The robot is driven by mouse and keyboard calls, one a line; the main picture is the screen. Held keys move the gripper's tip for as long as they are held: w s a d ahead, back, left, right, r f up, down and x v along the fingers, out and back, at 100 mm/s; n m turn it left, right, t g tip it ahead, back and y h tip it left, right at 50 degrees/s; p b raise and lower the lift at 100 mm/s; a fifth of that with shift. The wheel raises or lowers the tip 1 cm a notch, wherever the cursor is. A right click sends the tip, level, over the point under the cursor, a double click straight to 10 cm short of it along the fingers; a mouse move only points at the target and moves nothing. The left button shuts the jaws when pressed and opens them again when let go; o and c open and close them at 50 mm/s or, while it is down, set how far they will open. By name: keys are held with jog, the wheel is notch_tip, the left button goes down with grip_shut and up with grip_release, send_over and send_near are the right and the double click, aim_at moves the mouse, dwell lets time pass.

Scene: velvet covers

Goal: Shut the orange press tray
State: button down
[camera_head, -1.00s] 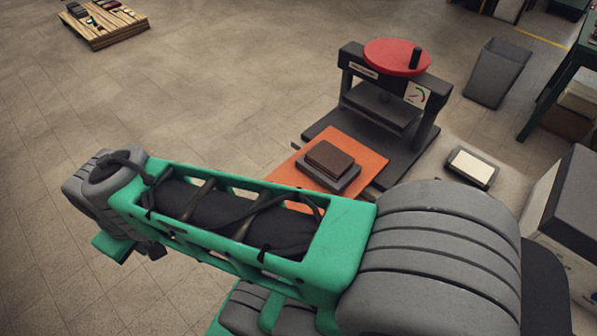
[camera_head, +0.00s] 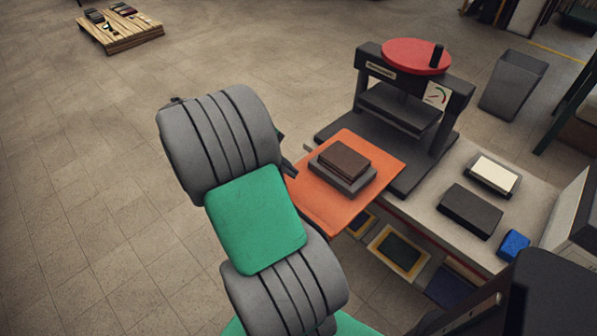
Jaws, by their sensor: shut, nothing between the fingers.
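The orange press tray (camera_head: 328,207) is pulled out of the black press (camera_head: 408,100) towards the lower left and sticks out past the bench edge. A dark brown book or block on a grey slab (camera_head: 343,170) lies on the tray. My arm stands left of the tray and hides most of my gripper. Only a dark tip of my gripper (camera_head: 289,168) shows beside the tray's left edge; it is shut with nothing in it. I cannot tell whether it touches the tray.
The press has a red wheel (camera_head: 416,56) on top. On the bench (camera_head: 428,217) lie a dark block (camera_head: 470,211), a pale-topped block (camera_head: 493,174) and a blue item (camera_head: 513,245). A grey bin (camera_head: 512,84) stands behind. The floor at left is clear up to a pallet (camera_head: 120,32).

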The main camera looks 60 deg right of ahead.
aim_at(325, 183)
jog(key=x, duration=0.7)
jog(key=shift+s+d+f, duration=0.1)
jog(key=shift+s+f, duration=0.05)
jog(key=shift+f, duration=0.05)
jog(key=d, duration=0.2)
jog(key=s+d, duration=0.1)
jog(key=shift+d+f+p, duration=0.25)
jog(key=shift+f+p, duration=0.05)
jog(key=shift+p, duration=0.1)
jog(key=shift+d, duration=0.35)
